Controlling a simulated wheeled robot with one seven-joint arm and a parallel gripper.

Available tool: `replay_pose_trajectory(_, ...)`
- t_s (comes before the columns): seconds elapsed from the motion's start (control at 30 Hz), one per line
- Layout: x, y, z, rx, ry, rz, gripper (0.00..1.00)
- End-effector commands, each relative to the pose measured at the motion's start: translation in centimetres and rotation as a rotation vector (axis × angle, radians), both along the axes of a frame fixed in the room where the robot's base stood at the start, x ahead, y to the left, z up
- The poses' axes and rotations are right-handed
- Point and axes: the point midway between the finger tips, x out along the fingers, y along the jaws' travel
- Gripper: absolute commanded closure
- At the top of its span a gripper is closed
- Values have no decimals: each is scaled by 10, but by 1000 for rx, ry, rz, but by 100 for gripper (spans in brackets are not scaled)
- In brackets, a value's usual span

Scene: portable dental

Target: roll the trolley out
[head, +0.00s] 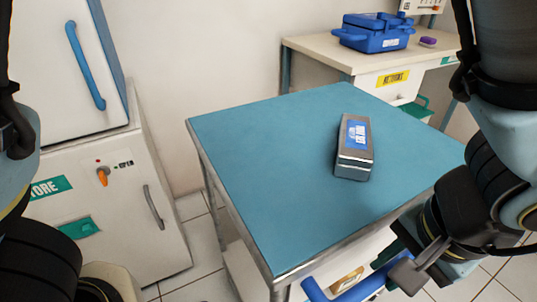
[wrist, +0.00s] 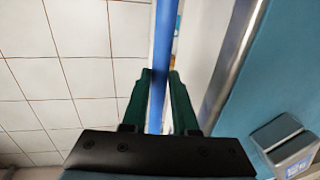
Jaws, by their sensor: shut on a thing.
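The trolley (head: 270,150) has a teal top with a metal rim and a white body below. Its blue handle (head: 345,290) runs along the near side, at the bottom of the head view. In the wrist view the blue handle (wrist: 163,50) passes between the green fingers of my gripper (wrist: 158,100), which is shut on it. My gripper (head: 396,258) is at the handle's right part in the head view, partly hidden by my arm. A grey box-like device (head: 354,160) with a blue label lies on the trolley top.
A white cabinet (head: 100,215) with an orange knob stands at the left, apart from the trolley. A cream desk (head: 310,45) behind carries a blue case (head: 375,35) and a small purple item (head: 428,42). Tiled floor (wrist: 60,90) is clear in the wrist view.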

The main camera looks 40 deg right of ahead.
Motion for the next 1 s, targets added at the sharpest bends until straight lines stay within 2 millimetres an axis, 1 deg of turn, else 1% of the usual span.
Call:
replay_pose_trajectory(0.03, -6, 1, -1, 0, 1, -2, 100)
replay_pose_trajectory(0.1, -12, 1, -1, 0, 1, -2, 100)
replay_pose_trajectory(0.23, -18, 2, 0, -1, 1, 0, 100)
replay_pose_trajectory(0.73, -25, 2, 0, -3, 7, -3, 100)
replay_pose_trajectory(0.77, -26, 2, 0, -4, 7, -3, 69)
replay_pose_trajectory(1.0, -24, 2, 0, -3, 4, -2, 43)
